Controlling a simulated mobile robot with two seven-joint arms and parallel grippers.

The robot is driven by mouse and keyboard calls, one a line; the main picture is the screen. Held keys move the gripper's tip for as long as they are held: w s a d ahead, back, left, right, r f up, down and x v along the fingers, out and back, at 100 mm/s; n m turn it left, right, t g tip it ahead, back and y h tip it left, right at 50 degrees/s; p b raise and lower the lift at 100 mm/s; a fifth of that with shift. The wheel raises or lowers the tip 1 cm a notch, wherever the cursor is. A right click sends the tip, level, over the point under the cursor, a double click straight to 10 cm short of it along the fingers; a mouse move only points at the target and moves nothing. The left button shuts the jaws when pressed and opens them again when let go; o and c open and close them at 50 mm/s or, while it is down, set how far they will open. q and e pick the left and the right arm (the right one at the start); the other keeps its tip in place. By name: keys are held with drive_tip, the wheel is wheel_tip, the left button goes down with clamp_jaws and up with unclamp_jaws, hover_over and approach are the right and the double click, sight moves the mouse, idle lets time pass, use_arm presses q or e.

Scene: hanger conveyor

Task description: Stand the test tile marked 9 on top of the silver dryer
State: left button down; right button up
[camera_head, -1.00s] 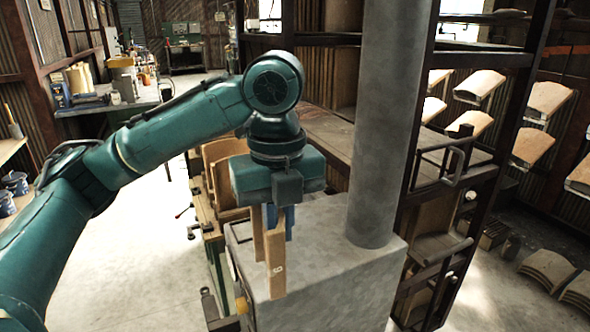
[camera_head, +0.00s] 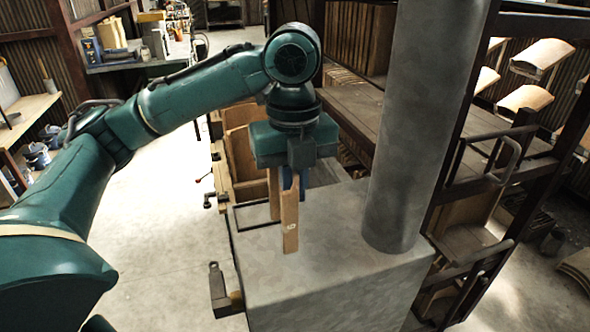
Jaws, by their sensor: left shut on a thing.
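My left gripper (camera_head: 287,178) points down and is shut on a narrow wooden tile (camera_head: 290,222). The tile hangs upright, with a small pale mark low on its face that is too small to read. A second strip of wood shows just left of it, partly behind the gripper; I cannot tell whether it is the same piece. The tile is over the flat grey top of the silver dryer (camera_head: 330,275). I cannot tell whether its lower end touches the top. My right gripper is not in view.
A thick grey pipe (camera_head: 425,130) rises from the dryer top, right of the tile. A dark metal rack (camera_head: 500,150) with handles stands to the right. Wooden crates (camera_head: 240,150) stand behind the dryer. The dryer top in front of the tile is clear.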

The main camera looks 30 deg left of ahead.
use_arm(q)
drive_tip(key=shift+f, duration=0.9)
wheel_tip(320, 180, down, 3)
drive_tip(key=b, duration=0.3)
drive_tip(key=shift+f+b, duration=0.45)
drive_tip(key=shift+f, duration=0.55)
drive_tip(key=c, duration=1.6)
unclamp_jaws()
drive_tip(key=shift+o, duration=0.7)
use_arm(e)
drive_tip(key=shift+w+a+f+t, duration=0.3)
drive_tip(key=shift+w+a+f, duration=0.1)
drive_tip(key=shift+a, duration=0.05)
